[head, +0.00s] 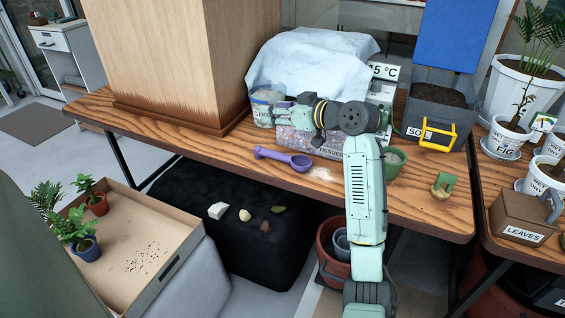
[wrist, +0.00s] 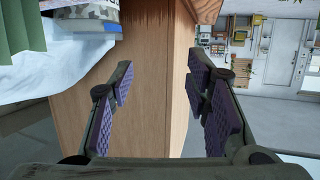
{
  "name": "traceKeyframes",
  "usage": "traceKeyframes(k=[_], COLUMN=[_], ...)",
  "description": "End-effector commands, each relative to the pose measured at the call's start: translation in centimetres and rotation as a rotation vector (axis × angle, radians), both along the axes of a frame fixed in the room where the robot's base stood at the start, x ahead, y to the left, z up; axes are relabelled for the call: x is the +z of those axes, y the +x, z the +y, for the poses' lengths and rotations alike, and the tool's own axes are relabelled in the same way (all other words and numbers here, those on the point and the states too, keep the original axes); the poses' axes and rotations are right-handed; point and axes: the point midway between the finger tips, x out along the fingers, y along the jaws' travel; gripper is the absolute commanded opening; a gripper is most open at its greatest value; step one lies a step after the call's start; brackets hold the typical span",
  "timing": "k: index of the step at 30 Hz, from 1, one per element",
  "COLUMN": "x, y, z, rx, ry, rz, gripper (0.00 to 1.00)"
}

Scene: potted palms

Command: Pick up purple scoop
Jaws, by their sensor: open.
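The purple scoop (head: 284,158) lies on the wooden table (head: 215,145) near its front edge, with its handle to the left and its bowl to the right. The scoop is not visible in the wrist view.
A large wooden box (head: 165,60) stands left of my gripper. A jar (head: 264,106) and a white cloth (head: 310,60) are behind it. A green pot (head: 395,160) stands right of the scoop. The table left of the scoop is clear.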

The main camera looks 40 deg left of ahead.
Motion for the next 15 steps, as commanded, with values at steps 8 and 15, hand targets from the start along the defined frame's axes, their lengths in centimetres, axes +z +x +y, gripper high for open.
traceKeyframes(k=[8,15], x=[-7.4,-8.6], y=[2.6,1.8], z=[-11.1,-10.7], rx=[0.249,0.289], ry=[-0.204,-0.215], rz=[0.232,0.254], gripper=[0.44,0.44])
